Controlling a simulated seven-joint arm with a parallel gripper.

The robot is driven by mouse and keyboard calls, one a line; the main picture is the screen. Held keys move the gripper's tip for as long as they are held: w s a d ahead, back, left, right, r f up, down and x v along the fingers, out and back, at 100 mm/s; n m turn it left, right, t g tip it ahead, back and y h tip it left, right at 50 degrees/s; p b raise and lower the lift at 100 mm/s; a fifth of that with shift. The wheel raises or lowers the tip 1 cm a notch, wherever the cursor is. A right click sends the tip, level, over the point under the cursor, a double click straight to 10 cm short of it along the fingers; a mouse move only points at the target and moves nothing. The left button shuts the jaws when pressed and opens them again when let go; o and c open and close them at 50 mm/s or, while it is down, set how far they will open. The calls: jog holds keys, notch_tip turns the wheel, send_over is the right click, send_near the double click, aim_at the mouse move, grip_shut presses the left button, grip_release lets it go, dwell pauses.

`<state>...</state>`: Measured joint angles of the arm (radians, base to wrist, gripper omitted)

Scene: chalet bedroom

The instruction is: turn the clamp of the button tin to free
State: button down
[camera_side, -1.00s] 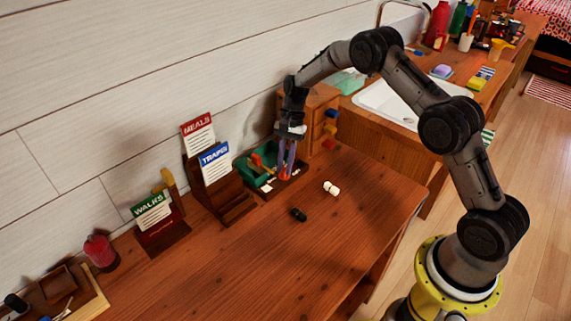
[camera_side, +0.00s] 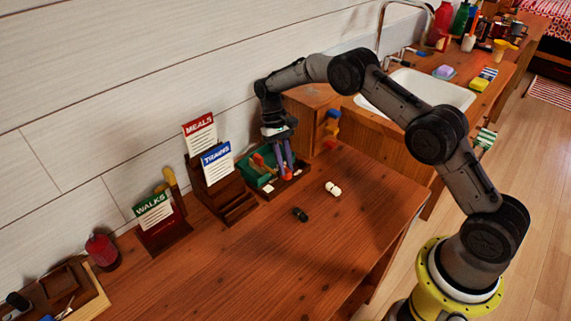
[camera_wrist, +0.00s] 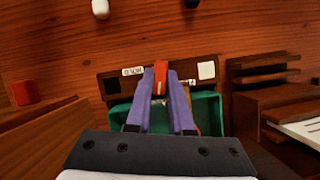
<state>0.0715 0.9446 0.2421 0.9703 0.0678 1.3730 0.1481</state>
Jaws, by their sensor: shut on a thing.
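The button tin (camera_side: 244,165), a green box, sits in a dark wooden base on the bench by the wall. In the wrist view, the green tin (camera_wrist: 208,110) lies partly behind my fingers. The red clamp (camera_wrist: 160,76) stands between my purple fingertips, close to the base's front board (camera_wrist: 115,86). A white label that seems to read HOLD upside down is left of the clamp, and a blank white square is at right. My gripper (camera_side: 287,173) is shut on the red clamp, with its wrist tilted. The clamp's lower part is hidden.
A black piece (camera_side: 300,214) and a white piece (camera_side: 333,188) lie on the open bench in front. The card holder (camera_side: 225,195) stands close at left. A wooden cabinet (camera_side: 305,105) with coloured knobs is close at right.

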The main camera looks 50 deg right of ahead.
jog(key=shift+a+n+h, duration=0.1)
jog(key=shift+n+h, duration=0.5)
jog(key=shift+n, duration=0.7)
jog(key=c, duration=0.8)
grip_release()
jog(key=v, duration=1.4)
jog(key=shift+f, duration=0.1)
